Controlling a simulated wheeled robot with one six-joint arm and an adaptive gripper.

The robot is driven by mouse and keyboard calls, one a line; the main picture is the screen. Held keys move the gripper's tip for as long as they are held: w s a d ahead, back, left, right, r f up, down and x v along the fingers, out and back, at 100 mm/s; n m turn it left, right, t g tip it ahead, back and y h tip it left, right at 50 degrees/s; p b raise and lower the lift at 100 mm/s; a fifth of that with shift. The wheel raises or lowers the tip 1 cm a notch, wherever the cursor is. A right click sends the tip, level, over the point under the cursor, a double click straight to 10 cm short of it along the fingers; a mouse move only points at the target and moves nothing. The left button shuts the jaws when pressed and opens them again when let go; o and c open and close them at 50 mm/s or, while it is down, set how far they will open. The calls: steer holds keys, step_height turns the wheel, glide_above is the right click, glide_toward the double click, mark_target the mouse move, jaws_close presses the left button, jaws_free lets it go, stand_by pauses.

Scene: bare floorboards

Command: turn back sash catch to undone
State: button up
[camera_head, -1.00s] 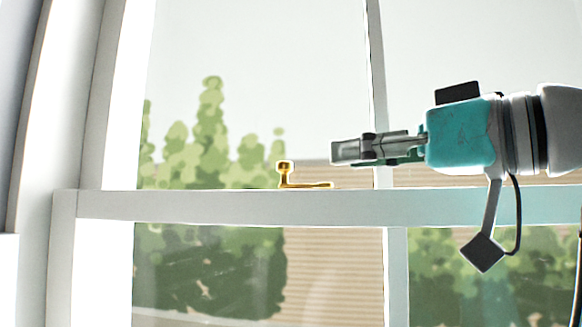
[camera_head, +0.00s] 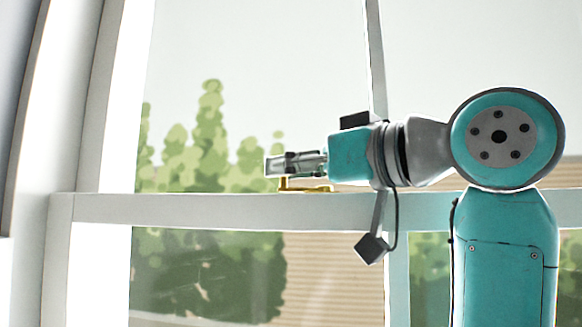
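The brass sash catch (camera_head: 303,188) sits on top of the window's horizontal meeting rail. Its flat base runs along the rail; its upright knob is now mostly hidden behind my gripper. My gripper (camera_head: 279,165) points left, with its fingertips in front of or around the knob at the catch's left end. I cannot tell whether the fingers touch the knob or how far apart they are, since they are seen from the side.
The white meeting rail (camera_head: 180,208) spans the window, with the white side frame (camera_head: 95,110) at left. A thin vertical glazing bar (camera_head: 376,60) rises behind my wrist. Glass panes show bushes and siding outside. The space left of the gripper is clear.

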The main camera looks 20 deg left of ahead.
steer(key=shift+a, duration=0.15)
jaws_close()
steer(key=shift+w+a+m+t+h, duration=0.1)
steer(key=shift+w+m+t+h, duration=0.1)
steer(key=shift+m+t, duration=0.25)
steer(key=shift+w+a+m+t+h, duration=0.1)
steer(key=shift+m+t+h, duration=0.15)
steer(key=shift+t, duration=0.4)
jaws_free()
steer(key=shift+s+d, duration=0.1)
steer(key=shift+d, duration=0.1)
